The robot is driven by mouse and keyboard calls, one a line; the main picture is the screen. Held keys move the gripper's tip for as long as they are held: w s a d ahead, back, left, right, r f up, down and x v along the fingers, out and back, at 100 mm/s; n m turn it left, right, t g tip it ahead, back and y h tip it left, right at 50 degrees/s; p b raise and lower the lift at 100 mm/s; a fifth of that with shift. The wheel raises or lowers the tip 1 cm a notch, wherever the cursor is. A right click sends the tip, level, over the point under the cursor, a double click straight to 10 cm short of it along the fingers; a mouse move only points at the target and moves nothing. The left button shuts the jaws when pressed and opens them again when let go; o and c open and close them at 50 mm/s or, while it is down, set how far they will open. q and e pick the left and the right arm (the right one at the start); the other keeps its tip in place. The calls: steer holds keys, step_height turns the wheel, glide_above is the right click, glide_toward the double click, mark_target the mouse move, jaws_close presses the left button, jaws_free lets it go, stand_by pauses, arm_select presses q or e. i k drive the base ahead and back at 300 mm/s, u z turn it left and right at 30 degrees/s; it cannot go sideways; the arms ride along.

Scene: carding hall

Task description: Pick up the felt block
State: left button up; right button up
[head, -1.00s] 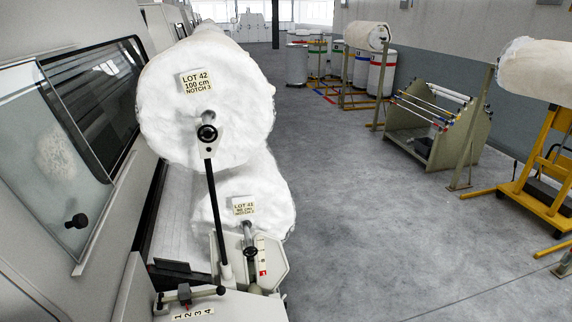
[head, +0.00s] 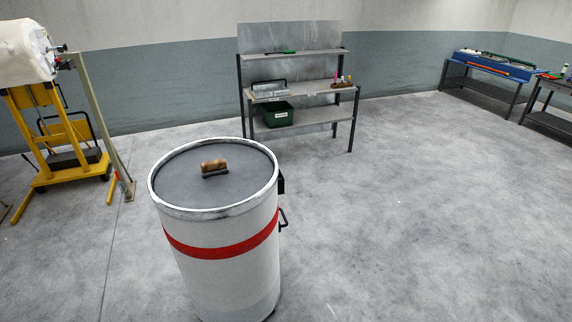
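A small block (head: 214,167) with a tan, wood-like top and a dark underside lies on the grey top of a white can. It looks like the felt block, though it is too small to be sure of its material. The can (head: 222,285) is tall and round, with a pale rim and a red band, and stands close in front of me, left of centre. Neither of my grippers is in the head view. Nothing touches or covers the block.
A grey metal shelf rack (head: 300,92) behind the can holds a green bin (head: 277,116) and small items. A yellow trolley (head: 60,135) stands at left. A bench (head: 487,72) with a blue top part stands at far right. The floor right of the can is clear.

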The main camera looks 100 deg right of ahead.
mark_target(213, 167)
steer(key=z, duration=2.8)
